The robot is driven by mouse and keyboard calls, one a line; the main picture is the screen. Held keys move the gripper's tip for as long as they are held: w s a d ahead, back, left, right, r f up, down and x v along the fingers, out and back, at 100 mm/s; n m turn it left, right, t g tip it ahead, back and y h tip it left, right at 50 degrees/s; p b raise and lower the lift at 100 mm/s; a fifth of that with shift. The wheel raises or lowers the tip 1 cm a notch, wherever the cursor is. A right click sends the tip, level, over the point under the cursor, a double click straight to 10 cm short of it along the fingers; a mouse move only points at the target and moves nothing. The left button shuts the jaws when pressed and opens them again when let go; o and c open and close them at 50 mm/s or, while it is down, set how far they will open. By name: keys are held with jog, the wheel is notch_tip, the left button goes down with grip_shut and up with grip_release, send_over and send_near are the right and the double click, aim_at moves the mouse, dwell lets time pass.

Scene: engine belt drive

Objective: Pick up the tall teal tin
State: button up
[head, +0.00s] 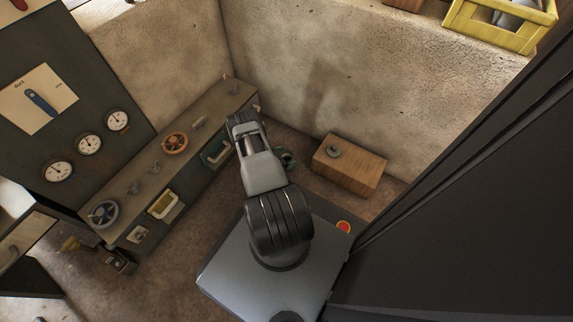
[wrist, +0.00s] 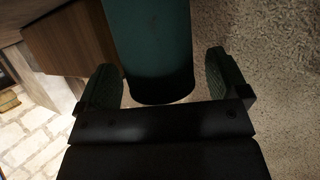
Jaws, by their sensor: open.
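The tall teal tin (wrist: 155,45) shows in the wrist view as a dark teal cylinder, running out of the top of the picture. Its near end lies between the two fingers of my gripper (wrist: 162,70). My gripper is open, with a dark green ribbed finger on each side of the tin. A gap shows on both sides, wider at the left finger's base. In the head view my arm hides most of that spot. A small green shape shows beside the arm there, and I cannot tell whether it is tin or finger.
A wooden box (head: 349,166) with a small grey knob-like piece on it stands by the wall at the right. A long bench (head: 150,180) with valves and handwheels lines the left, below a gauge panel (head: 75,110). A yellow crate (head: 490,30) sits high at the upper right.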

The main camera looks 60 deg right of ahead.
jog(key=shift+s+d+f, duration=0.15)
jog(key=shift+d+f, duration=0.05)
jog(key=shift+d, duration=0.25)
jog(key=shift+c, duration=0.3)
jog(key=c, duration=1.1)
